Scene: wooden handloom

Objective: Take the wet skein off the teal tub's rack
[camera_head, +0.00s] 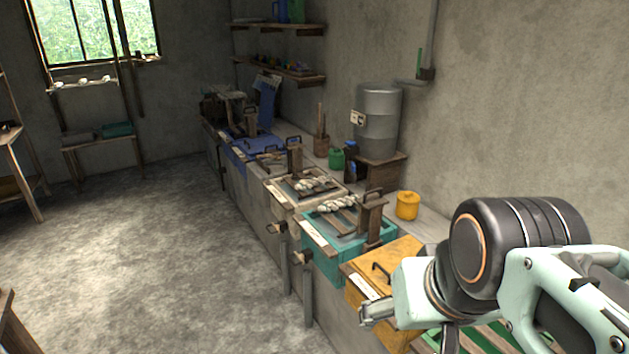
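The teal tub (322,264) stands in the row along the right wall, with dark wooden slats across its top and a wooden upright at its right side. A pale, bundled skein (336,205) lies at the far end of these slats. Whether it is wet does not show. My gripper (372,314) is at the lower right, in front of the yellow-orange tub, nearer to the camera than the teal tub and well apart from the skein. Its fingers are small and seen from the side, so their opening is unclear.
A similar pale skein (309,184) lies on the beige tub (282,202) just beyond. The yellow-orange lidded tub (400,256) is on the near side. A yellow canister (407,205) and a metal drum (377,122) stand behind the row. The floor (170,260) at left is clear.

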